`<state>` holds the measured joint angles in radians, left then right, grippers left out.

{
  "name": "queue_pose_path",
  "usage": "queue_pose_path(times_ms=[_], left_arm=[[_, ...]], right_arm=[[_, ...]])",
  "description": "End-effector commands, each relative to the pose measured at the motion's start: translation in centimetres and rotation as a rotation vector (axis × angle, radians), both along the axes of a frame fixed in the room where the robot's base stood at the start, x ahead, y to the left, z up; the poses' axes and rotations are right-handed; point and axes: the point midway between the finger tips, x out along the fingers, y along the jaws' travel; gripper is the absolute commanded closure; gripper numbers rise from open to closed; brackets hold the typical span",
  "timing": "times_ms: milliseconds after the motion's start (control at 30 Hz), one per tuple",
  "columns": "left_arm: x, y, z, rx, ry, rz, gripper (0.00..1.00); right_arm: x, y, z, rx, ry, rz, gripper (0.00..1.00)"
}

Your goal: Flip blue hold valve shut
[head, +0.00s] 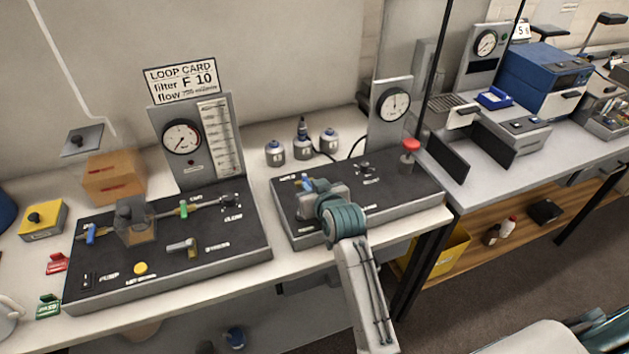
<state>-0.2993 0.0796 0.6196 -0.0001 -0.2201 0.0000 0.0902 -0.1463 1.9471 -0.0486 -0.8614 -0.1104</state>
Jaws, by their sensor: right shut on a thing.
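The blue hold valve (302,181) is a small blue handle at the left rear of the dark right-hand panel (413,190), beside a partly covered white label. My right gripper (309,187) reaches in from the front and is shut at the blue handle. The gripper body hides part of the valve, so its exact angle is hard to tell. My left gripper is out of view.
The left panel (110,285) carries another blue handle (92,232), a green handle and a yellow button.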

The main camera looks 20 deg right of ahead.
Motion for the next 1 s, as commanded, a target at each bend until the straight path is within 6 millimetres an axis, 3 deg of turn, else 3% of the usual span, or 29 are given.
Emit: queue_pose_path(times_ms=[333,367,467,767,1000], left_arm=[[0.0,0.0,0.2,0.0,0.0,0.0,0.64],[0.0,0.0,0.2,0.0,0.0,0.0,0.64],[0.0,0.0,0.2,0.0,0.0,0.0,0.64],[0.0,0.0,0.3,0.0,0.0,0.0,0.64],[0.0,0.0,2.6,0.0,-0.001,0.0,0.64]], right_arm=[[0.0,0.1,0.0,0.0,-0.002,-0.015,1.0],[0.0,0.1,0.0,0.0,-0.002,-0.015,0.84],[0.0,0.1,0.0,0.0,-0.002,-0.015,0.65],[-0.1,0.1,0.1,-0.001,-0.002,-0.015,0.65],[-2.1,0.1,1.4,0.0,0.0,-0.015,0.65]])
